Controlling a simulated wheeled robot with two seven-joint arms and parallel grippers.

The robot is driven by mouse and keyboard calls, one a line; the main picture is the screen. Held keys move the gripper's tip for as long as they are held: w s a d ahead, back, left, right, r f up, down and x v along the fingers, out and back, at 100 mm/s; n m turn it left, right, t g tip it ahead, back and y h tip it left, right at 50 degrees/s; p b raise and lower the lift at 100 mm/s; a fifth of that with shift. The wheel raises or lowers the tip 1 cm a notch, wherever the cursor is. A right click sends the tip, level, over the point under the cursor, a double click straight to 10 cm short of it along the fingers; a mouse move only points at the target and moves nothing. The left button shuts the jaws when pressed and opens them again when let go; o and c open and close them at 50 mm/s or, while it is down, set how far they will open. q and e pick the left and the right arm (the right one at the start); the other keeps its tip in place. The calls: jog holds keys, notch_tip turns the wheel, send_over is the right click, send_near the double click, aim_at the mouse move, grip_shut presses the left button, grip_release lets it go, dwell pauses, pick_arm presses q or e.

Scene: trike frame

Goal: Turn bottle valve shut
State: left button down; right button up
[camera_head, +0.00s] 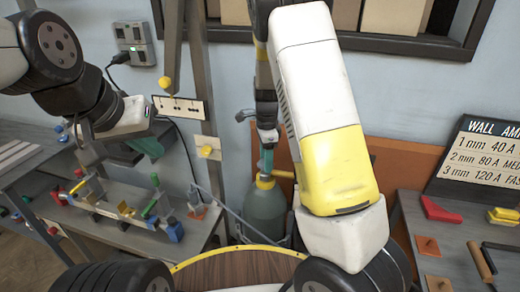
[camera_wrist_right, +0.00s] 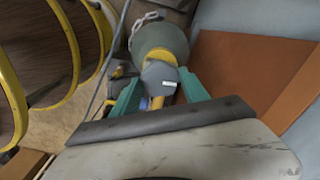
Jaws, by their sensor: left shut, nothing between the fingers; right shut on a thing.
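The grey-green bottle (camera_head: 265,214) stands upright behind the curved wooden rim, with a yellow collar at its top. It also shows in the right wrist view (camera_wrist_right: 160,36). The valve (camera_wrist_right: 160,76) is at the bottle's neck, with grey and yellow parts. My right gripper (camera_head: 266,163) reaches down to the neck from above. Its teal fingers (camera_wrist_right: 158,94) are on either side of the valve and shut on it. The exact contact is partly hidden. My left gripper (camera_head: 148,149) is shut and empty over the left workbench, well away from the bottle.
The left workbench (camera_head: 150,232) carries clamps and small coloured parts. An orange panel (camera_head: 400,165) stands behind the bottle. The right bench (camera_head: 455,235) holds a hammer-like tool, a red block and a sign (camera_head: 485,155). A wooden, yellow-rimmed piece (camera_head: 235,268) lies in front.

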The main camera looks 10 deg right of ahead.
jog(key=shift+w+r+m, duration=0.1)
jog(key=shift+m, duration=0.4)
jog(key=o, duration=1.4)
jog(key=shift+c, duration=0.2)
notch_tip(320, 180, up, 7)
jog(key=shift+f, duration=0.1)
jog(key=shift+r, duration=0.45)
